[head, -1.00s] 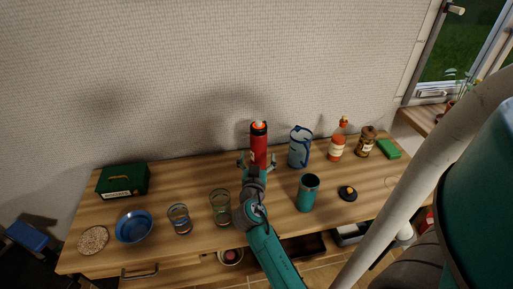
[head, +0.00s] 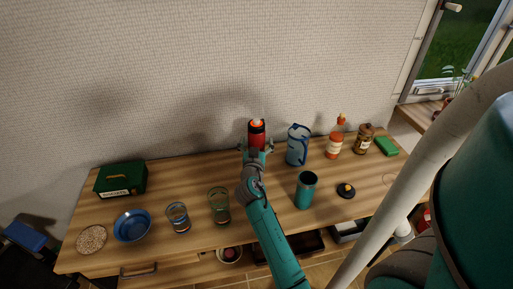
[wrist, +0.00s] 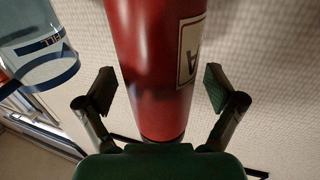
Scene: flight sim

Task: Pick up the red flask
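The red flask (head: 257,131) with a black and orange-red top stands at the back middle of the wooden table. In the wrist view, its red body (wrist: 150,60) with a pale label fills the middle. My gripper (head: 256,147) is in front of it and hides its lower part in the head view. In the wrist view, my gripper (wrist: 158,90) is open, with one finger on each side of the flask. Gaps show between the fingers and the flask.
A blue-banded pitcher (head: 298,146) stands close right of the flask, then a sauce bottle (head: 335,143) and a brown jar (head: 363,140). A teal tumbler (head: 306,190) and glasses (head: 219,205) stand nearer the front. The table's back left is clear up to a green box (head: 121,179).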

